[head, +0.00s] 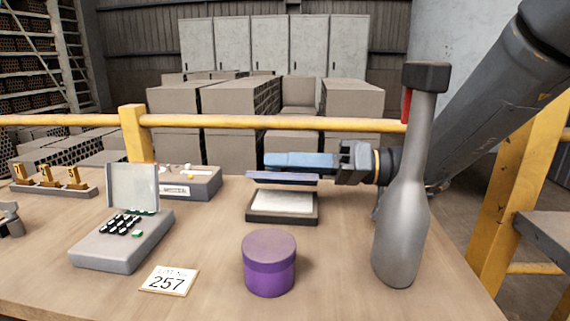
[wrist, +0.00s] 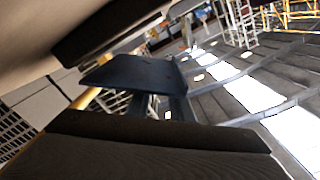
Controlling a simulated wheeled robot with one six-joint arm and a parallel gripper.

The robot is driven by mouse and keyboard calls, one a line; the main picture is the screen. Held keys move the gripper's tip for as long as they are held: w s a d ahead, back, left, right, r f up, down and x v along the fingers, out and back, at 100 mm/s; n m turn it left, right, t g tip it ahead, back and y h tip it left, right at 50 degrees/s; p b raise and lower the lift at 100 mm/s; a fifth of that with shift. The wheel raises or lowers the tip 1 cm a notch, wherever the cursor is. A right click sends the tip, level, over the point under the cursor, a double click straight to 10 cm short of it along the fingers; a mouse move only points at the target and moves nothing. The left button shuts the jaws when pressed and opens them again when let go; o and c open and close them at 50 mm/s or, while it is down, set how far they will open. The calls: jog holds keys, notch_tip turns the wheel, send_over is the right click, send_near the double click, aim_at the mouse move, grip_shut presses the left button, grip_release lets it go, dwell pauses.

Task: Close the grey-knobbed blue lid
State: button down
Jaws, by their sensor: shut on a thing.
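The blue lid (head: 283,179) shows nearly edge-on as a thin blue-violet slab above a dark shallow box with a pale pad (head: 282,204). A gap shows between the lid's front edge and the box. My gripper (head: 342,162) reaches in from the right, level with the lid, and is shut on it. A light blue bar-like part (head: 300,160) extends left from the gripper above the slab; I cannot tell whether it belongs to the lid. In the wrist view a dark blue plate (wrist: 135,73) lies between the dark fingers. The grey knob cannot be made out.
A grey bottle (head: 402,220) with a dark cap stands at the right, in front of my arm. A purple round pot (head: 269,263) stands in front of the box. A grey keypad device (head: 122,240), a number card (head: 169,280) and a grey box (head: 190,184) are at left.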

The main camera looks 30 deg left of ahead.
jog(key=c, duration=1.6)
grip_release()
jog(key=shift+b+v, duration=0.3)
jog(key=shift+v, duration=3.65)
